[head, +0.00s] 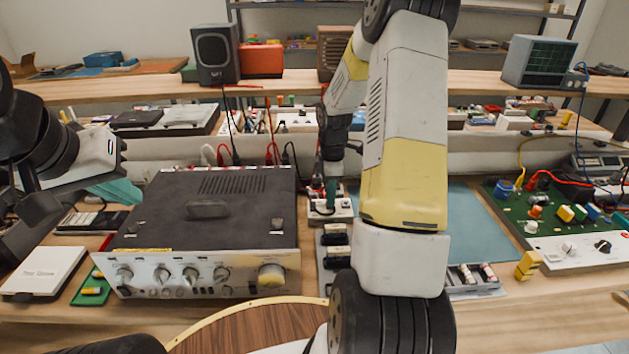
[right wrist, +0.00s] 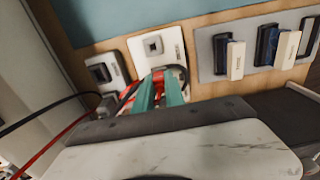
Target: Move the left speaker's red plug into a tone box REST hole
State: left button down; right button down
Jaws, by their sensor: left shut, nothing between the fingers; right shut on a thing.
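The left speaker (head: 215,54), a dark grey box, stands on the back shelf with cables hanging below it. My right gripper (head: 331,190) points down over a small pale box (head: 340,213) right of the amplifier. In the right wrist view its teal fingers (right wrist: 160,92) are shut on a red plug (right wrist: 157,76), mostly hidden by the fingers. The plug is close to a white block with a square hole (right wrist: 155,48); I cannot tell if it touches. REST labels are unreadable. My left gripper (head: 122,191) is shut and empty.
The silver-fronted amplifier (head: 210,270) fills the left middle of the bench. A grey tray (right wrist: 207,60) with dark and cream pieces lies beside the blocks. A green board (head: 550,212) with coloured parts is at the right. Red and black cables (right wrist: 50,143) run at the left.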

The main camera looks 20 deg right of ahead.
dwell(0.3)
jog(key=c, duration=1.3)
grip_release()
jog(key=shift+r, duration=6.4)
